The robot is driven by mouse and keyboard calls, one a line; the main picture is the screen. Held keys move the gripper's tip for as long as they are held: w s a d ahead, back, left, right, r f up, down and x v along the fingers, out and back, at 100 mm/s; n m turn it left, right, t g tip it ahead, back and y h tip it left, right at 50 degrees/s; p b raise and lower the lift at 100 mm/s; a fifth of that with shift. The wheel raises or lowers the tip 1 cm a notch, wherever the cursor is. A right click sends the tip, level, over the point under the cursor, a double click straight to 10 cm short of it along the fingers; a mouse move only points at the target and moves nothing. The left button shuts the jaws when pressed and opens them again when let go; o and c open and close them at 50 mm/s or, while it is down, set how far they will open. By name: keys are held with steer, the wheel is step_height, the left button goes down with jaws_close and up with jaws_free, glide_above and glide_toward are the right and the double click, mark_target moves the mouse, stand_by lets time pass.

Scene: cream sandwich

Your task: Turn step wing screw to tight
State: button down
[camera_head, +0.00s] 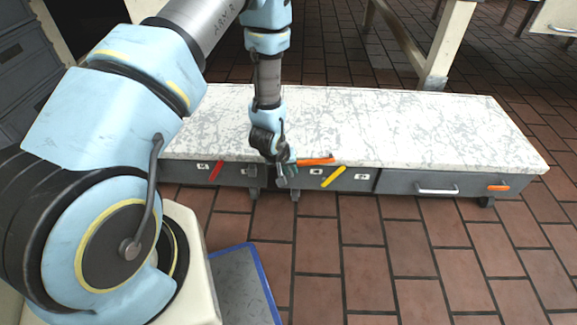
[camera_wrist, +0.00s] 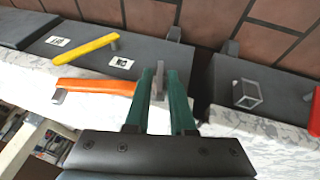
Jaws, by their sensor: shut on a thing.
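The wing screw (camera_wrist: 158,86) shows as a small grey upright piece between my green fingers in the wrist view. My gripper (camera_wrist: 161,78) is shut on it, with one finger on each side. In the head view my gripper (camera_head: 287,172) is at the dark front panel of the low bench, left of its middle. The screw's base is partly hidden by the fingers, so I cannot tell how tight it is.
An orange handle (camera_wrist: 95,87) lies close beside the fingers, with a yellow handle (camera_wrist: 87,49) beyond it. A red handle (camera_head: 216,170) is left of my gripper in the head view. White labels (camera_wrist: 121,62) mark the panel.

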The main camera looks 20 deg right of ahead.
steer(key=y, duration=0.1)
steer(key=t+y+p, duration=0.1)
steer(key=y, duration=0.1)
steer(key=d+m+t+y, duration=0.1)
steer(key=shift+s+y, duration=0.25)
steer(key=shift+y, duration=0.05)
steer(key=m+t+y+b, duration=0.1)
steer(key=t+y+b, duration=0.1)
steer(key=y+b, duration=0.2)
steer(key=f+m+t+y+b, duration=0.1)
steer(key=t+y+b, duration=0.2)
steer(key=y+b, duration=0.1)
steer(key=m+t+y+b, duration=0.2)
steer(key=t+y+b, duration=0.1)
steer(key=b, duration=0.2)
steer(key=shift+s+d+f+y, duration=0.15)
steer(key=shift+d+f+y, duration=0.2)
steer(key=shift+f+y, duration=0.05)
steer(key=shift+b, duration=0.3)
steer(key=shift+a+r, duration=0.1)
steer(key=c, duration=1)
jaws_free()
steer(key=shift+c, duration=0.2)
steer(key=shift+o, duration=0.4)
